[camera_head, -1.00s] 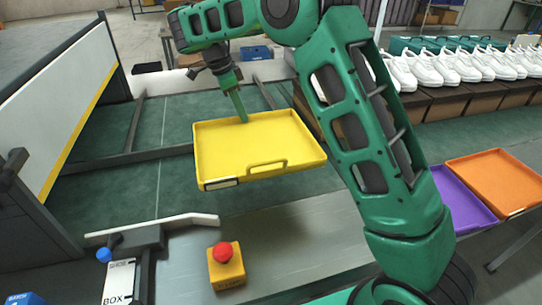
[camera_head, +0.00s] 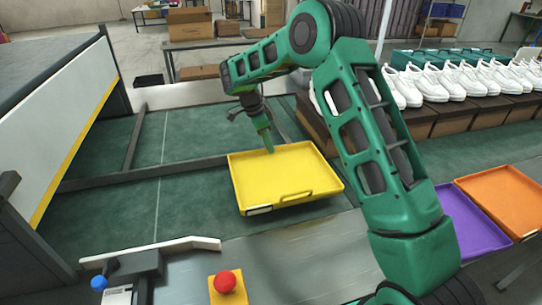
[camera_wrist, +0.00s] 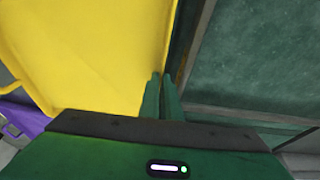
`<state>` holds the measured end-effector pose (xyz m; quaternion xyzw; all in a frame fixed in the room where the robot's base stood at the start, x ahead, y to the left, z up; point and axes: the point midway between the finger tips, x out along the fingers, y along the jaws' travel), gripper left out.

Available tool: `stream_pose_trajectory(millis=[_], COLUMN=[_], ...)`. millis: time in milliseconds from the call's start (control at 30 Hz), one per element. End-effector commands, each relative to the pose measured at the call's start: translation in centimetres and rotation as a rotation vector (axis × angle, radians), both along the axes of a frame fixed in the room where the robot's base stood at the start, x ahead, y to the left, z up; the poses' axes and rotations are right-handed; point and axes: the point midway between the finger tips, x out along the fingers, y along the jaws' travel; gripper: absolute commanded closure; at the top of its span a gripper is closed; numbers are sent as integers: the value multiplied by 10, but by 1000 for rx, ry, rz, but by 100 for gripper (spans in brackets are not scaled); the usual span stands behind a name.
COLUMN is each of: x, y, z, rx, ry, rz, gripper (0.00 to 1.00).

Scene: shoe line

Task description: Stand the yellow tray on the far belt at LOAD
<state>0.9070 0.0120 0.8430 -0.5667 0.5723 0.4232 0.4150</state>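The yellow tray (camera_head: 283,178) hangs roughly level in the air, its handle slot and small label towards me. In the wrist view my two fingers (camera_wrist: 161,82) are close together at the edge of the yellow tray (camera_wrist: 85,50). A grey belt surface (camera_head: 300,255) lies nearer me, below the tray in the picture. A raised grey surface (camera_head: 40,45) with a white, yellow-edged side stands at the left; I cannot tell whether it is the far belt. No LOAD mark is readable.
A red button on a yellow box (camera_head: 226,284) and a white guide bar (camera_head: 150,245) stand at the near belt. A purple tray (camera_head: 465,225) and an orange tray (camera_head: 502,197) lie at the right. White shoes (camera_head: 450,82) on boxes line the right back. Green floor (camera_head: 110,205) is open at left.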

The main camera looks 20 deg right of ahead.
Motion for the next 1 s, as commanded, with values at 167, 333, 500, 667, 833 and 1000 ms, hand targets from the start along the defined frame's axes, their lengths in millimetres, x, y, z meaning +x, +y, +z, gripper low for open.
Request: stream_pose_trajectory(millis=[167,333,500,667,833,1000], x=[5,4,4,4,4,4], y=[-10,-10,-10,-10,-10,-10], z=[-7,-20,-43,-47,-47,-47], rx=[1,1,0,0,0,0], ry=[0,2,2,-1,-1,-1], rz=[2,2,2,1,1,1], gripper=[100,100,100,100,100,78])
